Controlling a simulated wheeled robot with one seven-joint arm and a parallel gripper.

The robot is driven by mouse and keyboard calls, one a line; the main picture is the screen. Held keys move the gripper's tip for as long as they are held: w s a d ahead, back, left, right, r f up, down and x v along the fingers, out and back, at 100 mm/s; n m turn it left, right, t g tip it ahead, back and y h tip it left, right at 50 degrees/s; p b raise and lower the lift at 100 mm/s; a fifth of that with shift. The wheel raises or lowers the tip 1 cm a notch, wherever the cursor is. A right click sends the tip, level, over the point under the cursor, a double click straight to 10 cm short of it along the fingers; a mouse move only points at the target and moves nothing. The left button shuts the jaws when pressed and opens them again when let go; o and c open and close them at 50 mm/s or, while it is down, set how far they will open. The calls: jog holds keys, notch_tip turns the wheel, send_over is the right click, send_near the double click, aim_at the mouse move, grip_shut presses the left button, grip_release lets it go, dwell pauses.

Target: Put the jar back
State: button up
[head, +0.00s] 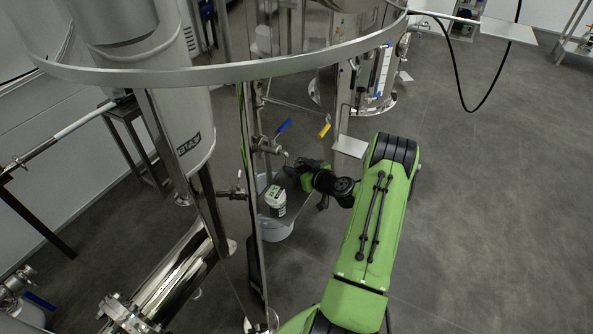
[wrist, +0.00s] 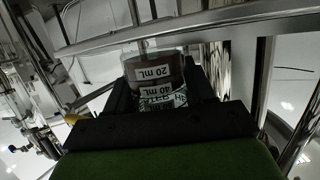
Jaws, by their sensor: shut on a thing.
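The jar (wrist: 152,72) shows in the wrist view between my two black fingers. It is clear with dark brown contents and white volume marks reading 20 mL and 40 mL, which appear upside down. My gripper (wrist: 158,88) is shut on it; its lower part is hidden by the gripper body. In the head view my gripper (head: 299,171) is beside the steel column and valves, at the end of my green arm. I cannot clearly make out the held jar there.
A white labelled container (head: 275,196) sits just below my gripper, over a pale bucket (head: 278,231). A small metal plate (head: 350,146) is to the right of my gripper. Blue-handled (head: 284,125) and yellow-handled (head: 324,131) valves stand close behind. Open floor lies at the right.

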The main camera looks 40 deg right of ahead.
jog(key=shift+w+a+f, duration=0.1)
jog(key=shift+a+f, duration=0.05)
jog(key=shift+f, duration=0.15)
jog(key=shift+r, duration=0.1)
jog(key=shift+f, duration=0.2)
jog(key=o, duration=1.3)
jog(key=shift+r, duration=0.25)
jog(key=v, duration=1.2)
